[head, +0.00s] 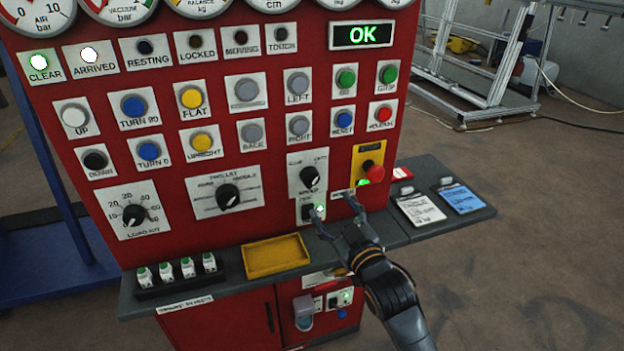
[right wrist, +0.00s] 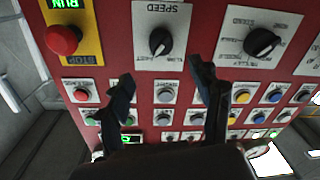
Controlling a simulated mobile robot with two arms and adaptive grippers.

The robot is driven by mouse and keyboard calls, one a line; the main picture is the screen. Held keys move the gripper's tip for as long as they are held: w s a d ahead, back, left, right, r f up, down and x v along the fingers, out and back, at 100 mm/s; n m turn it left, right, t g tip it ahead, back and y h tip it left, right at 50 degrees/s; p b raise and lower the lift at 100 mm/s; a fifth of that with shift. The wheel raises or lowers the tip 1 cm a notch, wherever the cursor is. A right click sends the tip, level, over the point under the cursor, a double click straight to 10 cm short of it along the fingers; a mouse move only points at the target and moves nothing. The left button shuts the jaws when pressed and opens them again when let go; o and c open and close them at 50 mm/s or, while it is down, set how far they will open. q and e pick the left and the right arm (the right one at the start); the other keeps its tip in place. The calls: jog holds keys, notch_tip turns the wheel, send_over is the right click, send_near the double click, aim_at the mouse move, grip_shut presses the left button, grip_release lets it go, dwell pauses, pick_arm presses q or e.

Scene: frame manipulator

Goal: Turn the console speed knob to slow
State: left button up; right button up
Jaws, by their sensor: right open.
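The speed knob (head: 311,177) is a black round knob on a white plate on the red console, labelled SPEED. It also shows in the right wrist view (right wrist: 160,41), where the console appears upside down. Its pointer setting is too small to read surely. My right gripper (head: 335,213) is open and empty, in front of the console below the knob in the head view. In the right wrist view its two fingers (right wrist: 162,72) are spread apart, with the knob seen beyond the gap; it is not touching the knob. My left gripper is not in view.
A red stop button (head: 373,172) on a yellow plate is right of the knob. A small switch (head: 310,212) sits below it; a larger dial (head: 228,196) is left. A yellow tray (head: 276,257) lies on the grey ledge. Cards (head: 419,209) lie on the right side shelf.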

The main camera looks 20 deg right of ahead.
aim_at(314, 182)
jog(key=w, duration=0.7)
jog(key=w+a+p, duration=0.1)
jog(key=w, duration=0.3)
jog(key=shift+w, duration=0.15)
jog(key=c, duration=1.2)
